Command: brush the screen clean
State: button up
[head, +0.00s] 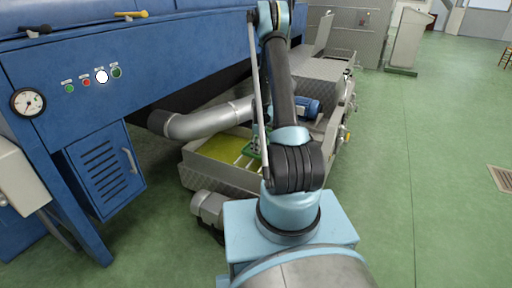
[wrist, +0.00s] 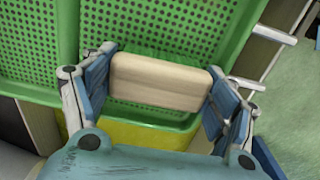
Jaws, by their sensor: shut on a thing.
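My gripper (wrist: 158,88) is shut on a pale wooden block, the back of a brush (wrist: 162,78), with one finger at each end. The brush is over the green perforated screen (wrist: 190,25) in the wrist view, near the screen's lower edge. I cannot tell whether it touches the mesh. No loose dirt is clear on the visible part of the screen. In the head view my arm hides most of the gripper and the screen.
A metal trough with yellow-green liquid (head: 226,146) lies below the screen. A grey pipe (head: 205,122) and the blue machine (head: 165,70) stand to its left. A blue motor (head: 306,106) sits behind.

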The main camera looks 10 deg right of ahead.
jog(key=shift+s+d, duration=1)
jog(key=shift+d, duration=0.3)
jog(key=shift+s+d, duration=0.95)
jog(key=shift+d, duration=0.3)
jog(key=shift+w+a, duration=0.1)
jog(key=shift+w+a+f, duration=0.1)
jog(key=shift+w+a, duration=1.05)
jog(key=shift+a, duration=0.35)
jog(key=shift+w+a+r, duration=0.1)
jog(key=shift+w+a, duration=1.05)
jog(key=shift+a, duration=0.4)
jog(key=shift+w+a+f, duration=0.1)
jog(key=shift+w+a, duration=1.05)
jog(key=shift+a, duration=0.35)
jog(key=w+a, duration=0.2)
jog(key=a, duration=0.1)
jog(key=shift+w, duration=0.1)
notch_tip(320, 180, up, 6)
jog(key=shift+r, duration=0.2)
